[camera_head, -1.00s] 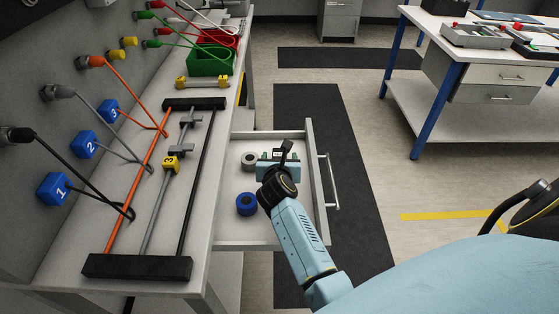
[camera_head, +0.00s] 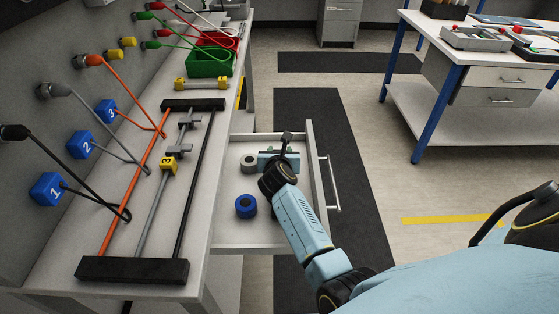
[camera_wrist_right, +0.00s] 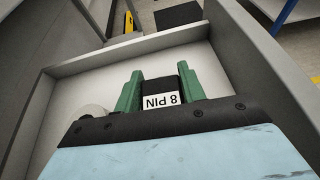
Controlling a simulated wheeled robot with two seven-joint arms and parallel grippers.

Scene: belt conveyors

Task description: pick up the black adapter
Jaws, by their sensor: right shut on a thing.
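The black adapter (camera_wrist_right: 160,89), with a white label reading "8 PIN", sits between the two green fingers of my right gripper (camera_wrist_right: 161,88) in the right wrist view. The fingers are shut on it. In the head view my right gripper (camera_head: 281,158) is over the open drawer (camera_head: 262,231), toward its far end, and the adapter shows as a small dark shape (camera_head: 286,138). Its height above the drawer floor is hard to tell. My left gripper is not in view.
A grey roll (camera_head: 249,162) and a blue roll (camera_head: 246,206) lie in the drawer, left of my right gripper. The workbench (camera_head: 210,180) with cables and a black-ended rod frame (camera_head: 132,270) is at left. The floor right of the drawer is clear.

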